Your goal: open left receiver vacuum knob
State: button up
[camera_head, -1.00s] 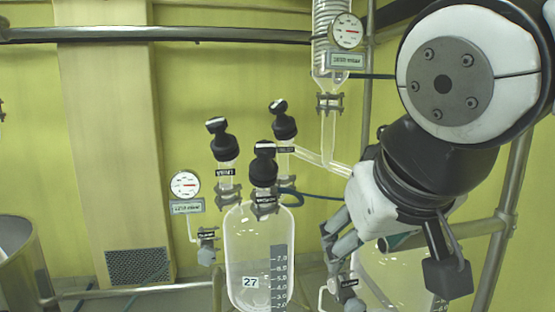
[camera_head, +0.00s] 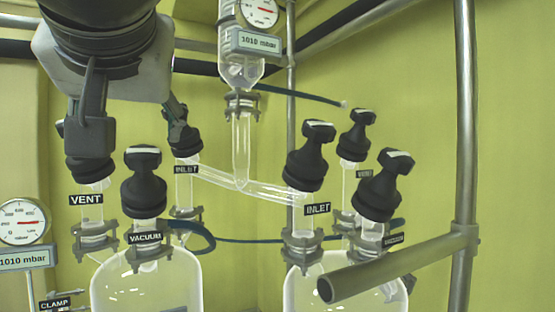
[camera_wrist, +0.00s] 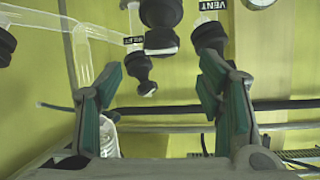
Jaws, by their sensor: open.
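The left receiver (camera_head: 145,280) is a clear glass vessel at the lower left of the head view. Its black vacuum knob (camera_head: 145,182), above the VACUUM label, stands upright at the front. It appears as the black knob at the top middle of the wrist view (camera_wrist: 160,14). My gripper (camera_head: 134,130) is open and empty, above and behind this knob in the head picture. In the wrist view my gripper (camera_wrist: 160,75) has its fingers spread to either side of the knob's line, apart from it. The camera does not show whether the knob is open.
The vent knob (camera_head: 90,172) is partly hidden by a finger at left. The left inlet knob (camera_head: 184,138) is close behind. The right receiver (camera_head: 305,290) has several black knobs. A metal rail (camera_head: 390,262) crosses in front of it. A gauge (camera_head: 22,222) stands far left.

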aim_at(143, 153)
jog(key=x, duration=1)
jog(key=shift+w+a+f, duration=0.1)
jog(key=shift+w+f, duration=0.05)
jog(key=shift+f, duration=0.05)
jog(key=shift+c, duration=0.5)
jog(key=c, duration=1.1)
